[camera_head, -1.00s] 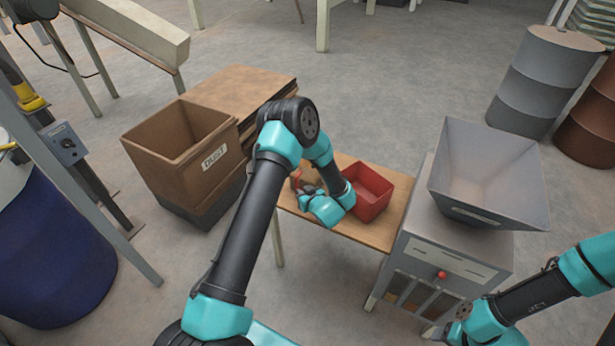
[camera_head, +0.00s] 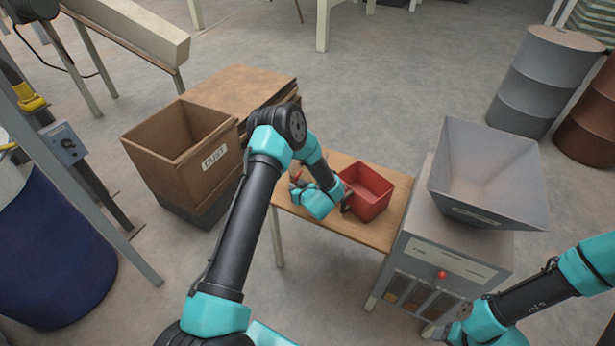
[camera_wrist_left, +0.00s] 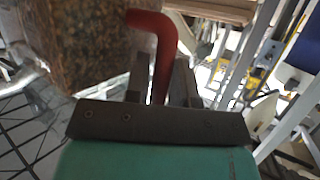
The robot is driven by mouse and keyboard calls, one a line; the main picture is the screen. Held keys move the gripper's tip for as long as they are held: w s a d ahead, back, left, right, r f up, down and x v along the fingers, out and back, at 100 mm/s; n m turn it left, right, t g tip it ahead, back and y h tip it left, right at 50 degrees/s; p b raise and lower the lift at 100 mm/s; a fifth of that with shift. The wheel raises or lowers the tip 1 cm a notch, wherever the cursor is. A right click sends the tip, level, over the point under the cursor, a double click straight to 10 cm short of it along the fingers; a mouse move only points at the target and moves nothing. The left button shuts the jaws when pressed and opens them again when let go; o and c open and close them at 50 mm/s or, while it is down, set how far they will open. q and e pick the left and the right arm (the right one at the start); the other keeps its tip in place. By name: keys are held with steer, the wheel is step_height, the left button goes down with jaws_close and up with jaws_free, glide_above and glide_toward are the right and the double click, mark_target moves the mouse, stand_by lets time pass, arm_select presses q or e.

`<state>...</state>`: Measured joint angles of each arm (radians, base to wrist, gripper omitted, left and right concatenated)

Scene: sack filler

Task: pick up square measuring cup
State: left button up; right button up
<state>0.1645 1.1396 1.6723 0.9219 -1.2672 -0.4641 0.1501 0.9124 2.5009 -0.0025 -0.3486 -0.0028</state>
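A red bent handle (camera_wrist_left: 160,50) lies between the two fingers of my left gripper (camera_wrist_left: 160,80) in the left wrist view. Light shows beside the handle, so the fingers look open around it. A brown speckled body (camera_wrist_left: 85,40), seemingly the measuring cup, fills the upper left there. In the head view a small bit of red handle (camera_head: 297,177) shows by my left gripper at the table's left end. My wrist and forearm hide most of the cup. My right arm is at the lower right; its fingers are not clear.
A red square bin (camera_head: 372,192) stands on the wooden table (camera_head: 375,235), just right of my left wrist. A grey hopper machine (camera_head: 485,178) is at the table's right. A brown dust box (camera_head: 210,165) stands to the left.

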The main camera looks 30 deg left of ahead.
arm_select(q)
steer(key=shift+c, duration=0.2)
jaws_close()
stand_by(0.4)
